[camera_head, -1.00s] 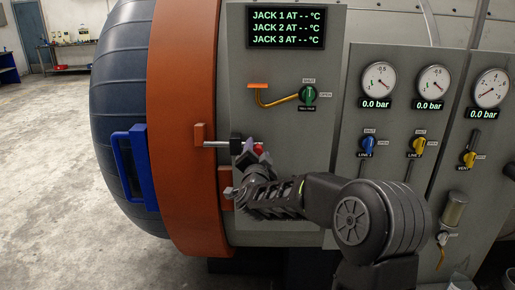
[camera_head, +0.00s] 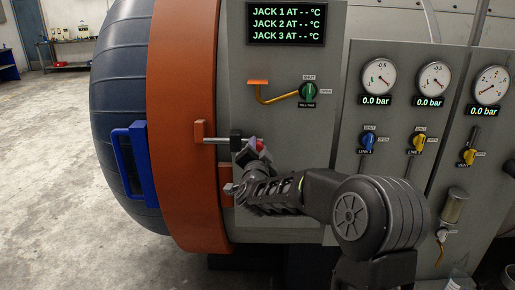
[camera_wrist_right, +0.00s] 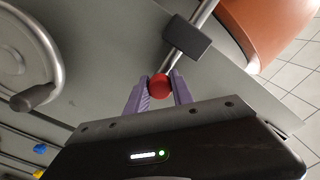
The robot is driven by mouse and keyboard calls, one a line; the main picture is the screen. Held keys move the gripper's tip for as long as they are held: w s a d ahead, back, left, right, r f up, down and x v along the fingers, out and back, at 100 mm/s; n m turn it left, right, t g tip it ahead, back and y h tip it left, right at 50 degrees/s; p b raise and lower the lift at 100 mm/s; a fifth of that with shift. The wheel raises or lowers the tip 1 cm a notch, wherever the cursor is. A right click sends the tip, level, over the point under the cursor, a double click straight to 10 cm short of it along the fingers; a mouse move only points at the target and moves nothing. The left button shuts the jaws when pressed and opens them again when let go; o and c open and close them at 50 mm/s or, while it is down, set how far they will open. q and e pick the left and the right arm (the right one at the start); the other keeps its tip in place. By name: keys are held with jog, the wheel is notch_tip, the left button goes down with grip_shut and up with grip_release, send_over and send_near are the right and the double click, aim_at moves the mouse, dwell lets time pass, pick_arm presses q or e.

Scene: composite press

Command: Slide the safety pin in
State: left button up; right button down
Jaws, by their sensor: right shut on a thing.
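The safety pin shows as a silver rod (camera_head: 217,140) running level between an orange lug (camera_head: 200,132) on the orange ring and a black block (camera_head: 235,141) on the grey panel. Its red knob (camera_head: 260,145) is on the right side of the block. My right gripper (camera_wrist_right: 159,88) has its purple fingers on both sides of the red knob (camera_wrist_right: 160,85) and is shut on it. In the wrist view the black block (camera_wrist_right: 187,42) lies just beyond the fingers, with the rod (camera_wrist_right: 204,13) behind it. The gripper partly hides the knob in the head view. My left gripper is out of view.
A blue handle (camera_head: 130,165) stands out on the dark door at left. Gauges and blue and yellow valves are on the panel at right. The floor at left is clear.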

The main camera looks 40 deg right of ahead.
dwell(0.9)
jog(key=shift+f+b, duration=0.15)
jog(key=shift+b, duration=0.2)
jog(key=shift+w+a+b, duration=0.35)
jog(key=shift+w+a, duration=0.3)
jog(key=shift+a, duration=0.3)
jog(key=c, duration=1.5)
grip_release()
jog(key=shift+s+d, duration=0.1)
jog(key=shift+d, duration=0.15)
jog(key=shift+c, duration=0.2)
jog(key=o, duration=0.4)
jog(key=shift+a+r, duration=0.15)
jog(key=shift+r, duration=0.05)
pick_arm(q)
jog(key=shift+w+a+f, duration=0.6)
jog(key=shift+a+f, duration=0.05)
pick_arm(e)
jog(key=shift+o, duration=0.2)
